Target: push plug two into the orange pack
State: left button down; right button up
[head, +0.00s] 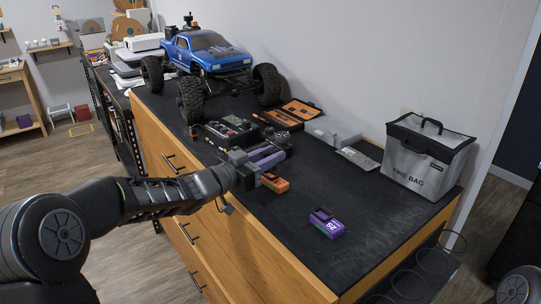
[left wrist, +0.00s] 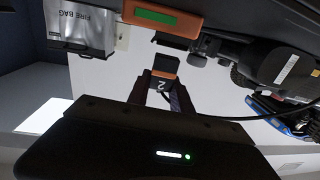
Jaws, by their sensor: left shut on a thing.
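The orange pack (left wrist: 190,22) with a green label lies at the top of the left wrist view. In the head view it is the orange block (head: 276,184) beside my left gripper, partly hidden by it. Plug two (left wrist: 162,84), a small dark block marked "2" with an orange end, sits between the fingertips of my left gripper (left wrist: 161,94), which is shut on it. The plug's orange end points toward the pack. A dark piece lies between them in the picture, and I cannot tell whether plug and pack touch. My right gripper is out of view.
A purple pack (head: 327,222) lies on the black mat to the right. A grey fire bag (head: 427,158) stands at the far right edge. A blue crawler (head: 208,52), an open tool case (head: 301,111) and small gear are behind. The mat's front right is mostly clear.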

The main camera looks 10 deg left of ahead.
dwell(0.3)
pick_arm(q)
jog(key=shift+f+b, duration=0.8)
jog(key=shift+f, duration=0.4)
jog(key=c, duration=1.1)
grip_release()
jog(key=shift+r, duration=0.1)
jog(key=shift+o, duration=0.2)
jog(key=shift+s+a, duration=0.1)
jog(key=b+v, duration=0.1)
jog(key=v, duration=0.6)
jog(key=shift+s+a, duration=0.15)
jog(key=shift+s, duration=0.05)
